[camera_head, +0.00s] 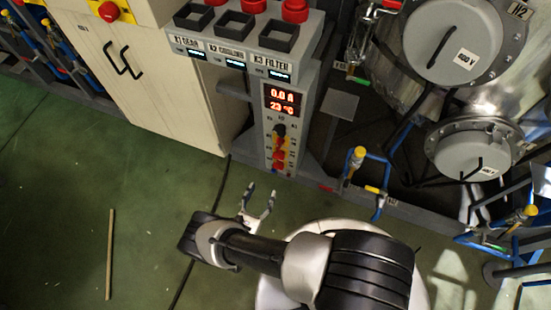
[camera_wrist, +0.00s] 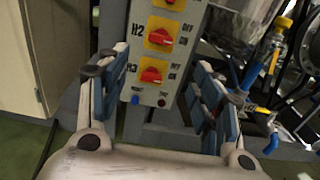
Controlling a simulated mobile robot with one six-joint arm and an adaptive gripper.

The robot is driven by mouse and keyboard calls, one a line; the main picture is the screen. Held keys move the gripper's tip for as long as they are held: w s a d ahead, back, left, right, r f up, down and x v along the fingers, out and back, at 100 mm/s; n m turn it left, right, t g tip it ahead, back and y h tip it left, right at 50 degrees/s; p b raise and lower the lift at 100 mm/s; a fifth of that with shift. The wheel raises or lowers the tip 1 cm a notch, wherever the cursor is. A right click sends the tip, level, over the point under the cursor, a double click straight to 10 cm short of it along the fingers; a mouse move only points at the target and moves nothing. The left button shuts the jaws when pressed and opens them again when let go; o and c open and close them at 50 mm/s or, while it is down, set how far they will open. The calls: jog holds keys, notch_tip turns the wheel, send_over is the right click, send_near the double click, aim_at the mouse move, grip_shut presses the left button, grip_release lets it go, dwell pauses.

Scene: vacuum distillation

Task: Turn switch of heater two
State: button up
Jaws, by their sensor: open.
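The switch of heater two is the red rotary knob (camera_wrist: 160,37) on a yellow plate, labelled H2 with OFF above ON, in the wrist view. Its handle lies roughly crosswise, tilted slightly. Below it is the similar H3 switch (camera_wrist: 151,75), and above it another red switch (camera_wrist: 171,2) is cut off by the frame edge. In the head view these switches sit small in a column on the grey control panel (camera_head: 266,146). My gripper (camera_head: 261,190) is open and empty in front of the panel's lower part. In the wrist view its fingers stand either side of the panel, apart from the switches.
The panel has a red display (camera_head: 282,101) and a black knob (camera_head: 279,130) above the switches. A cream cabinet (camera_head: 150,75) stands left. Blue pipes with a yellow-handled valve (camera_head: 359,153) and metal vessels stand right. Green floor (camera_head: 60,190) is mostly clear at left.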

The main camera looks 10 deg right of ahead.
aim_at(279, 155)
jog(key=x, duration=1.5)
jog(key=shift+w+d, duration=0.2)
jog(key=c, duration=1.1)
